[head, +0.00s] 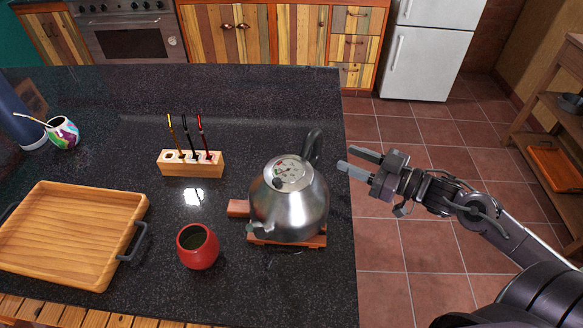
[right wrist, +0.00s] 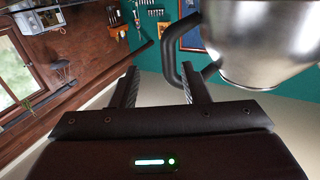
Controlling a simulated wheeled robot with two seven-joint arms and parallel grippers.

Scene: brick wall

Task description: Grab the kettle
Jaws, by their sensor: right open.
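The kettle (head: 289,205) is shiny steel with a gauge on its lid and a dark curved handle (head: 312,147) at its upper right. It stands upright on a wooden trivet (head: 237,208) near the right edge of the dark counter. My right gripper (head: 352,162) is open and empty, to the right of the kettle, with its fingers pointing toward the handle. In the right wrist view the kettle (right wrist: 262,45) fills the upper right, and its dark handle (right wrist: 178,70) shows beyond and partly between the open fingers. I see no contact. My left gripper is not in view.
A red cup (head: 198,247) stands left of the kettle. A wooden holder (head: 191,164) with several thin sticks is behind it. A wooden tray (head: 70,235) and a colourful cup (head: 63,132) are at the left. Open floor lies right of the counter (head: 345,270).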

